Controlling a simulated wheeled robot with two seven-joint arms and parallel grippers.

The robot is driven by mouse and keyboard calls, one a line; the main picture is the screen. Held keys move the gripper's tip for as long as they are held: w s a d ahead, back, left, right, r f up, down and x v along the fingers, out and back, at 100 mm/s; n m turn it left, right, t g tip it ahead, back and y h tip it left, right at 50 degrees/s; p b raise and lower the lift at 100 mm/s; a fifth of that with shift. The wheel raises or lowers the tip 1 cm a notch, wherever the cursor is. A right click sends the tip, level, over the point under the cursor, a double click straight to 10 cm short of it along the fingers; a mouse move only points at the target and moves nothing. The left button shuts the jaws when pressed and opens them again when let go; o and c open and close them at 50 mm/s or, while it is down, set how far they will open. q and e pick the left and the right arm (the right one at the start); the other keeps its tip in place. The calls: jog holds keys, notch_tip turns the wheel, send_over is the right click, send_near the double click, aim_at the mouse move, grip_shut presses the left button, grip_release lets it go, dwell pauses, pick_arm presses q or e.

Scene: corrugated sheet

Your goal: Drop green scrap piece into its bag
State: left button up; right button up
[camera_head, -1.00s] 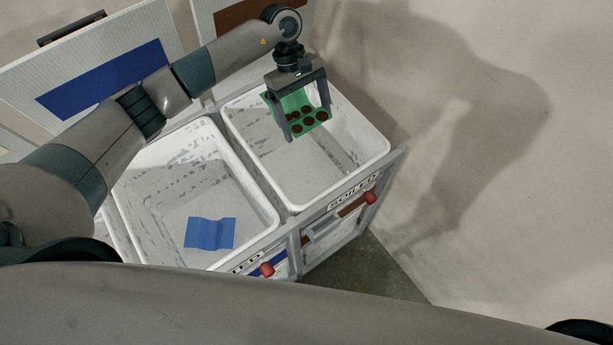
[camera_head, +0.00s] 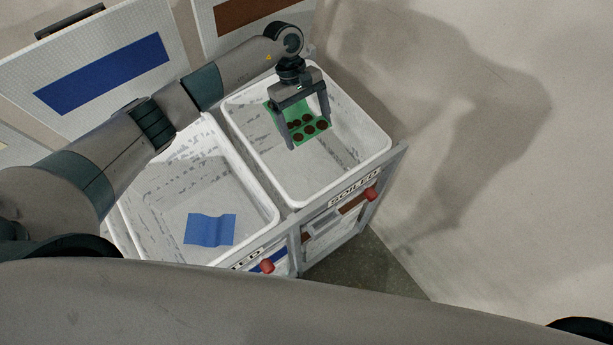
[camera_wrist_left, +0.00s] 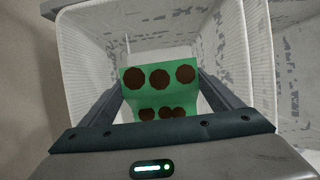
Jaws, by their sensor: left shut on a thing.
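The green scrap piece (camera_head: 307,131) is a bent green sheet with several round brown spots. My left gripper (camera_head: 308,131) is shut on it and holds it over the right-hand white bag (camera_head: 360,155), which stands open in a frame labelled "SOILED". The wrist view also shows the green scrap piece (camera_wrist_left: 160,90) between the two fingers, with the white bag (camera_wrist_left: 90,50) around and below it. I cannot tell exactly how far it hangs above the bag floor. My right gripper is not in view.
A second white bag (camera_head: 165,175) stands to the left, with a blue corrugated piece (camera_head: 210,229) lying in it. Boards with a blue panel (camera_head: 105,73) and a brown panel (camera_head: 250,12) stand behind. Red knobs (camera_head: 370,194) are on the frame's front. Open floor lies to the right.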

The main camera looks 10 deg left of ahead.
pick_arm(q)
jog(key=shift+f, duration=0.3)
jog(key=o, duration=0.9)
jog(key=shift+o, duration=0.2)
jog(key=shift+r, duration=0.15)
jog(key=b+v, duration=0.3)
jog(key=v, duration=0.3)
jog(key=shift+w+a, duration=0.1)
jog(key=shift+w+a+r, duration=0.1)
jog(key=shift+a+r, duration=0.05)
jog(key=shift+r, duration=0.45)
jog(key=shift+f, duration=0.1)
